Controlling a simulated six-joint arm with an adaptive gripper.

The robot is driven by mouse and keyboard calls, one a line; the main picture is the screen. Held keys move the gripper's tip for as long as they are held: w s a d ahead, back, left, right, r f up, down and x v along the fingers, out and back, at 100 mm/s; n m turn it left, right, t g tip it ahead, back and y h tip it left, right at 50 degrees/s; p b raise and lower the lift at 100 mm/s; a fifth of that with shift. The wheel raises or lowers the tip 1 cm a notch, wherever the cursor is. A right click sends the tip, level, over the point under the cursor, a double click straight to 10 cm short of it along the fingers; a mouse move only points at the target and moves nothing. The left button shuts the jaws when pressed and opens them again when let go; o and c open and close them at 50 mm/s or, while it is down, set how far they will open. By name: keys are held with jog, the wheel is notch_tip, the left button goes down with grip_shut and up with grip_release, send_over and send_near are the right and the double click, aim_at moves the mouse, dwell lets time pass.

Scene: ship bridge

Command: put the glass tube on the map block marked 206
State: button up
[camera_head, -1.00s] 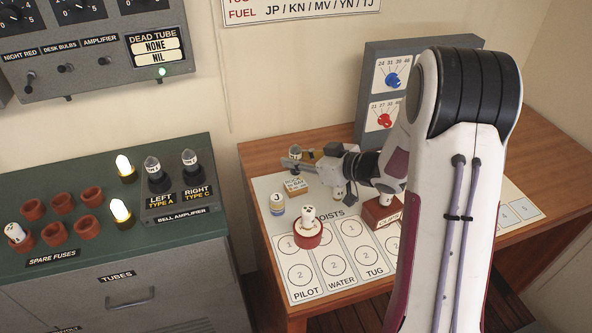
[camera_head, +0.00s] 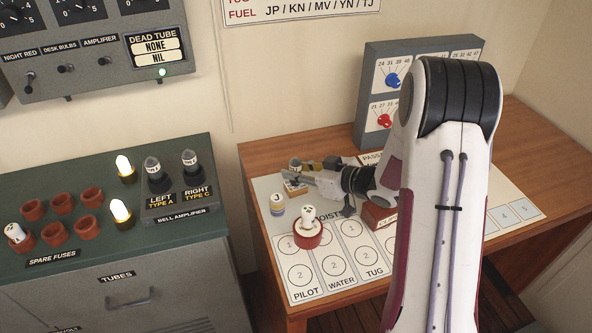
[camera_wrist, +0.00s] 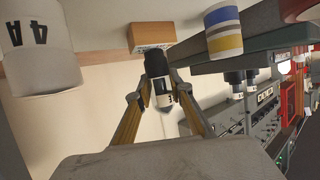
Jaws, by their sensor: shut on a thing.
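My gripper (camera_head: 306,169) is shut on the glass tube (camera_head: 295,164) above the left back part of the desk. In the wrist view the gripper (camera_wrist: 158,88) has a finger on each side of the tube (camera_wrist: 162,92), which has a black end and a white label. The black end points at a small wooden block (camera_head: 295,187) that also shows in the wrist view (camera_wrist: 152,35). The tube is above or on this block; I cannot tell if they touch. The block's marking is not readable now, so I cannot confirm 206.
A banded cylinder marked J (camera_head: 277,204) stands close in front of the block. A white piece in a red ring (camera_head: 308,232) is nearer on the chart (camera_head: 330,285). A red-brown block (camera_head: 379,216) is to the right, partly behind my arm. A grey dial box (camera_head: 375,85) stands behind.

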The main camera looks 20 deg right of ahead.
jog(key=shift+f, duration=0.15)
jog(key=o, duration=1.1)
jog(key=shift+s+d+r, duration=0.1)
jog(key=shift+d+r, duration=0.05)
jog(key=shift+r, duration=0.1)
jog(key=shift+v, duration=5.85)
